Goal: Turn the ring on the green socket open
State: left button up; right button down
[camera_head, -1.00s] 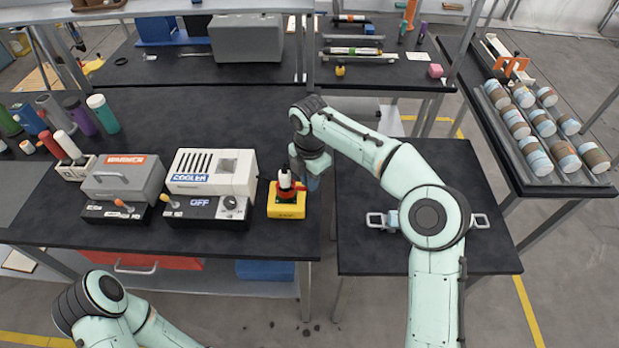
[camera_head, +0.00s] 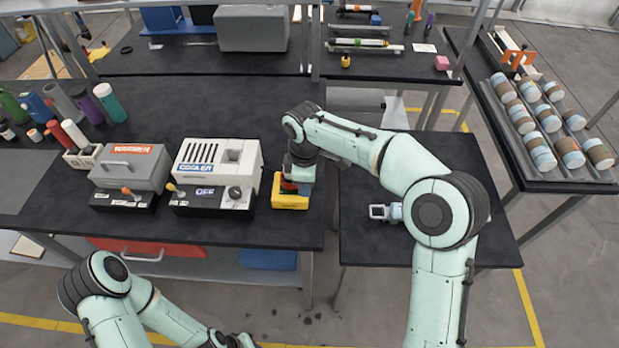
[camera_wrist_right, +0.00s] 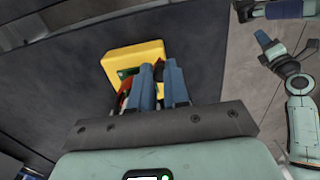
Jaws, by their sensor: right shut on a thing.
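The yellow block (camera_head: 290,195) stands at the right front edge of the workbench, next to the cooler. In the right wrist view, the yellow block (camera_wrist_right: 137,58) shows a small green patch of the socket (camera_wrist_right: 126,73) and a red part (camera_wrist_right: 124,92) beside the fingers. My right gripper (camera_wrist_right: 158,70) has its blue fingers close together on the top of the socket, shut on the ring, which they mostly hide. In the head view, the right gripper (camera_head: 297,180) covers the socket's top. My left gripper (camera_head: 235,340) is at the bottom edge, largely cut off.
The white cooler (camera_head: 218,165) and grey warmer (camera_head: 130,165) stand left of the block. A side table (camera_head: 365,245) with a blue-grey handled item (camera_head: 388,212) lies to the right, across a gap.

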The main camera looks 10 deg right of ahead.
pick_arm(q)
jog(key=shift+w+r+p, duration=0.65)
jog(key=shift+w+r, duration=0.2)
jog(key=shift+r, duration=0.15)
pick_arm(e)
jog(key=shift+s+a+m, duration=0.1)
jog(key=shift+a+m, duration=0.65)
jog(key=shift+m, duration=0.7)
jog(key=shift+s+a+m, duration=0.1)
jog(key=shift+a+m, duration=0.7)
jog(key=shift+m, duration=0.7)
jog(key=shift+a+m, duration=0.75)
jog(key=shift+m, duration=0.7)
jog(key=c, duration=1.1)
grip_release()
jog(key=shift+a, duration=0.1)
